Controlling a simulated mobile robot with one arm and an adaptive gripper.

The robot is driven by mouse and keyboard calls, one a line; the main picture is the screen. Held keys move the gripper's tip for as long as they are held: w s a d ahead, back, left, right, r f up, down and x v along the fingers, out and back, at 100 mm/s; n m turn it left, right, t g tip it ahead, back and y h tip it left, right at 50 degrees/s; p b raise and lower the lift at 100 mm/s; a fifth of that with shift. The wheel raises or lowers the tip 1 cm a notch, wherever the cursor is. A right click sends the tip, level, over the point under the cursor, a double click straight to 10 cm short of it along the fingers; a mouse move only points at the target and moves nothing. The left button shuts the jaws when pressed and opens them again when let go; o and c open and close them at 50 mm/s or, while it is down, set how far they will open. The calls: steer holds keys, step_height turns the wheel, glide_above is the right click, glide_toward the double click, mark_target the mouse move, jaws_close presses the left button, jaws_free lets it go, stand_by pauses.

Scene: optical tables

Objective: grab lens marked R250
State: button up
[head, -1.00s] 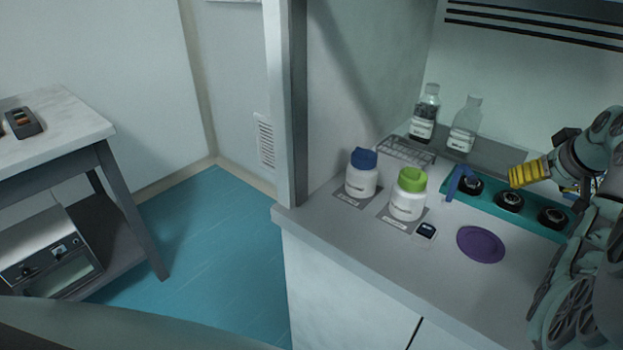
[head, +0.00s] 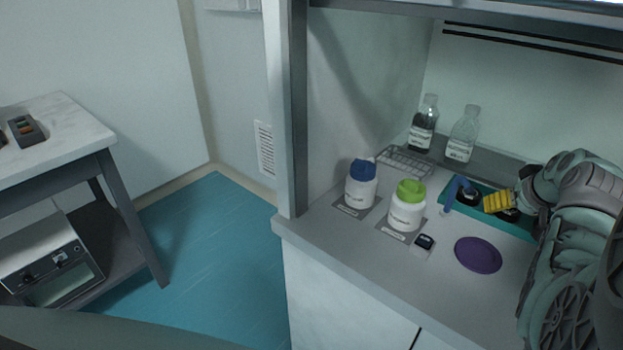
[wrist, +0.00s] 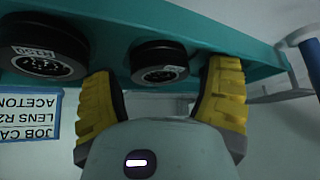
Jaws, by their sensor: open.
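Black round lenses stand in a row in a teal tray (head: 525,230) on the bench. In the head view one lens (head: 467,197) shows at the tray's left, and another (head: 508,215) is partly hidden by my gripper (head: 499,202). In the wrist view my gripper (wrist: 165,78) is open, its yellow fingers on either side of a black lens (wrist: 160,62) whose label I cannot read. I cannot tell if they touch it. A second lens (wrist: 42,48) at the left has an upside-down label that looks like R150. No label clearly reads R250.
An upside-down card (wrist: 33,115) reads partly "LENS R2". A blue bent item (head: 456,191) stands by the tray's left end. White jars with blue (head: 361,187) and green (head: 407,207) lids, a purple disc (head: 478,254), a wire rack (head: 405,160) and bottles (head: 462,135) are nearby.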

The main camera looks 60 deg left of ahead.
steer(key=shift+a+f, duration=0.2)
steer(key=shift+f, duration=0.1)
steer(key=shift+w, duration=0.1)
steer(key=c, duration=1)
steer(key=shift+r, duration=0.2)
